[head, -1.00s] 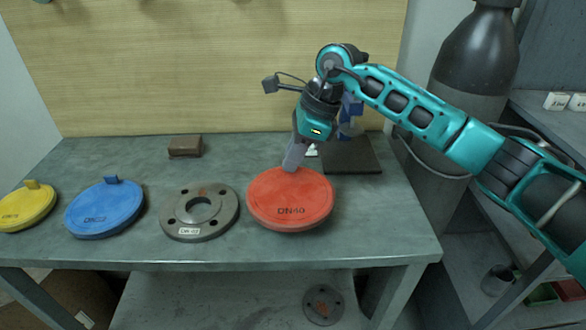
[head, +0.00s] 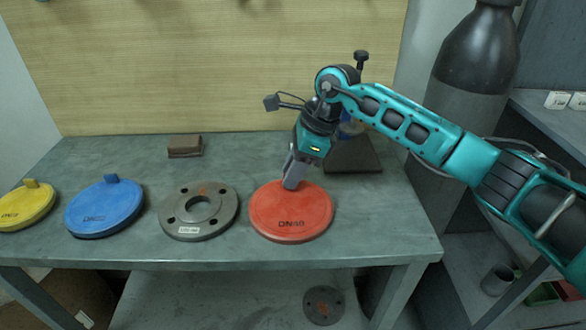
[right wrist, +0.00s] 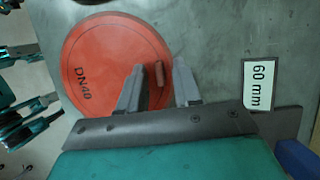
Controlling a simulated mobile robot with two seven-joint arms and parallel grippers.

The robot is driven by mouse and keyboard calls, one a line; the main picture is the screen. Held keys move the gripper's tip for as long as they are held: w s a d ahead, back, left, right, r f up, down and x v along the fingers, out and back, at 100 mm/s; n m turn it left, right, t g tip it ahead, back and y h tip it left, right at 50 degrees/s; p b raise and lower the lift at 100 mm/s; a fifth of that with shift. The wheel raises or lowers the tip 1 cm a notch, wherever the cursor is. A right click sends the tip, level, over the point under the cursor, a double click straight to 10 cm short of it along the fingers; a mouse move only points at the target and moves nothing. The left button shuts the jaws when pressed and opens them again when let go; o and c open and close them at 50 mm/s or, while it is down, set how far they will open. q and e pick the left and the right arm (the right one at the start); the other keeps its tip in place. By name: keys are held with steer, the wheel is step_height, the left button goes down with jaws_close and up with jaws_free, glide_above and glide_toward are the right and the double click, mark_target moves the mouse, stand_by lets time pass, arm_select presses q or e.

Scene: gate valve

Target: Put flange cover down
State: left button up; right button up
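The red flange cover (head: 291,222), marked DN40, lies flat on the table right of the grey flange. It also shows in the right wrist view (right wrist: 105,55), with its upright tab (right wrist: 158,74) near the edge. My right gripper (head: 292,182) reaches down to the tab from above. In the right wrist view my right gripper (right wrist: 158,82) has one finger on each side of the tab, with a visible gap on both sides. My left gripper does not show recognisably in either view.
The grey flange (head: 174,217), blue cover (head: 105,210) and yellow cover (head: 25,210) stand in a row to the left. A dark plate (head: 360,158) lies behind the red cover, a brown block (head: 185,147) at the back. A 60 mm label (right wrist: 260,83) shows in the right wrist view.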

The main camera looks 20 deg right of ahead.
steer(key=v, duration=1.2)
steer(key=shift+r, duration=0.2)
steer(key=shift+d+f, duration=0.1)
